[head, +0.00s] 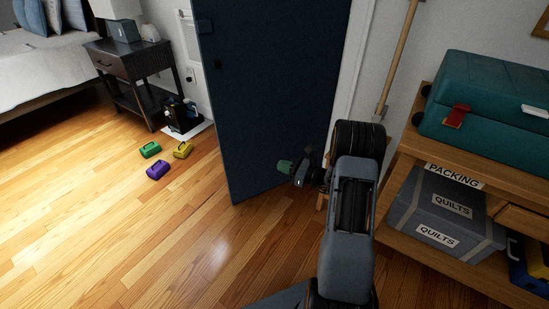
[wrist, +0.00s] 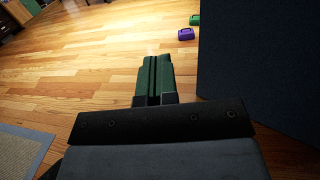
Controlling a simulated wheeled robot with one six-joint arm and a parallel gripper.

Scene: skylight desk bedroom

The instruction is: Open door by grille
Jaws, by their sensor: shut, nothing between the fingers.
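The dark navy door (head: 265,90) stands swung out into the room, its free edge toward the left and its lower corner just above the floor. A small dark fitting shows near its upper left edge. A white panel (head: 188,38), perhaps the grille, is on the wall behind the door's left edge and is partly hidden. My gripper (head: 284,166) is in front of the lower right part of the door; I cannot tell whether it touches. In the wrist view its green fingers (wrist: 153,75) are together and empty, with the door (wrist: 262,65) at the right.
A wooden shelf (head: 408,150) with boxes stands close at the right. The floor at front left is clear.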

